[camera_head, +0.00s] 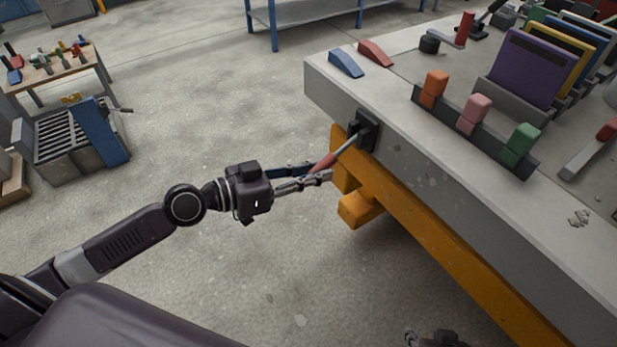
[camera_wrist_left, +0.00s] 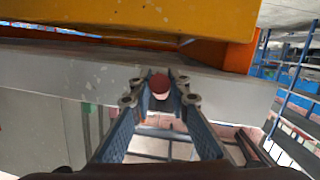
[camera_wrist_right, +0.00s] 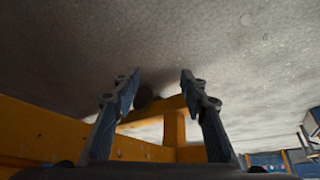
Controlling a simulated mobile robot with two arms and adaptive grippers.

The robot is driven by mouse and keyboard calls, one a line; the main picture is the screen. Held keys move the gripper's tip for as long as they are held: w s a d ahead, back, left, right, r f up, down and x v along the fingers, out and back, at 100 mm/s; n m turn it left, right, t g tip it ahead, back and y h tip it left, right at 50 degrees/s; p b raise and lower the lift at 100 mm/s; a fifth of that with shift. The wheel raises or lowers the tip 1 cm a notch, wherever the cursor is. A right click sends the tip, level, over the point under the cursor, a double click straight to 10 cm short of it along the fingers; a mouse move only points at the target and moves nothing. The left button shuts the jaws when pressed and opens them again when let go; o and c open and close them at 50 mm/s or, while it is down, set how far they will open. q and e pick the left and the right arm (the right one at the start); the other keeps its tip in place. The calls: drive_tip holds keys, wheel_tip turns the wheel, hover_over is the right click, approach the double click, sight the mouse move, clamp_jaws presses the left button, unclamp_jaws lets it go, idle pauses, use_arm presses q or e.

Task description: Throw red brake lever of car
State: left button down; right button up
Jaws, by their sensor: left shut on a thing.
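The red brake lever (camera_head: 323,163) has a red grip on a thin metal rod. The rod runs up to a dark bracket (camera_head: 367,131) on the side of the grey slab. My left gripper (camera_head: 312,176) is at the red grip, shut on it. In the left wrist view the round red end of the lever (camera_wrist_left: 160,86) shows between the two fingers. My right gripper (camera_wrist_right: 158,80) is open in the right wrist view, with nothing held between its fingers. Only a small part of it shows at the bottom edge of the head view.
The grey slab (camera_head: 400,160) rests on an orange beam frame (camera_head: 430,235) just right of my left gripper. Coloured blocks, a purple panel (camera_head: 527,68) and a red-handled lever (camera_head: 465,28) are on top. A tool table (camera_head: 45,68) stands far left.

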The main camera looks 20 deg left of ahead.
use_arm(q)
drive_tip(key=b, duration=0.2)
drive_tip(key=f+b, duration=0.1)
drive_tip(key=b, duration=0.1)
drive_tip(key=shift+w+t, duration=0.25)
drive_tip(key=shift+t, duration=0.05)
use_arm(e)
drive_tip(key=w+a+r+t, duration=0.1)
drive_tip(key=w+r+t, duration=0.1)
drive_tip(key=r, duration=0.5)
drive_tip(key=w+a+r+t+y, duration=0.1)
drive_tip(key=w+r+t, duration=0.1)
drive_tip(key=w+r, duration=0.2)
drive_tip(key=shift+r+t, duration=0.4)
drive_tip(key=shift+r, duration=0.95)
drive_tip(key=shift+a, duration=0.1)
use_arm(q)
drive_tip(key=c, duration=1.8)
unclamp_jaws()
drive_tip(key=shift+d, duration=0.1)
drive_tip(key=shift+s, duration=0.1)
use_arm(e)
drive_tip(key=shift+f, duration=0.1)
use_arm(q)
drive_tip(key=shift+s+a, duration=0.35)
drive_tip(key=shift+a, duration=0.05)
drive_tip(key=shift+v, duration=5.5)
drive_tip(key=shift+w+f, duration=0.1)
